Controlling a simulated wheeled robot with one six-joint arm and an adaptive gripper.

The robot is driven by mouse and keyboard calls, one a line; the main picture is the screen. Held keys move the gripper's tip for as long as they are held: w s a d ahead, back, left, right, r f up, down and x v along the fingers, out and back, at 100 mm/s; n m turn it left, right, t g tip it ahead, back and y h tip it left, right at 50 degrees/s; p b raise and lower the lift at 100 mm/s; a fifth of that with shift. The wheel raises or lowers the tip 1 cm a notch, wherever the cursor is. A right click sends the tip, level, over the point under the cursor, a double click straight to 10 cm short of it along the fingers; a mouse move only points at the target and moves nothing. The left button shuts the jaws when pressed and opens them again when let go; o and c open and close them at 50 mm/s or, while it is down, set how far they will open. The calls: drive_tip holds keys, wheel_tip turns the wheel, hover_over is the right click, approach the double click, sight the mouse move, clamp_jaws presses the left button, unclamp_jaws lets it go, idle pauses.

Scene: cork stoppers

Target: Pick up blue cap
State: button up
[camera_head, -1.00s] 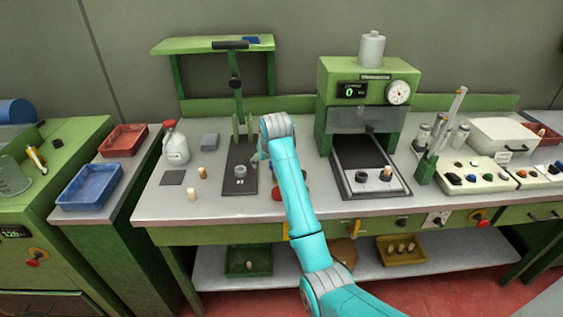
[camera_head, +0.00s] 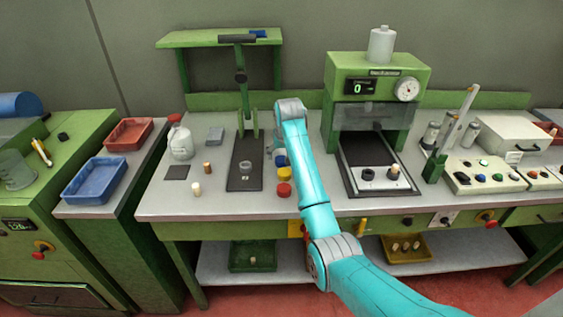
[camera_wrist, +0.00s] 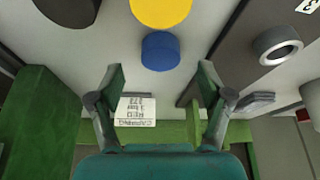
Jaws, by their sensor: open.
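The blue cap (camera_wrist: 160,51) is a short round disc in the wrist view, lying on the grey bench top just beyond my open fingertips. It touches or nearly touches the yellow cap (camera_wrist: 161,10) in that picture. In the head view the blue cap (camera_head: 280,160) shows partly beside my arm, behind the yellow cap (camera_head: 282,174). My gripper (camera_wrist: 160,88) is open and empty, its two green fingers spread on either side below the blue cap.
A red cap (camera_head: 284,190) sits nearest the bench front. A dark-based press (camera_head: 244,180) stands left of the caps and a green tester (camera_head: 376,75) right. A printed white label or box (camera_wrist: 135,111) shows between my fingers. Bare bench lies between caps and press.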

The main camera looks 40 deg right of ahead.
sight(281, 159)
drive_tip(key=shift+x, duration=1.7)
drive_tip(key=c, duration=0.9)
drive_tip(key=shift+r, duration=0.1)
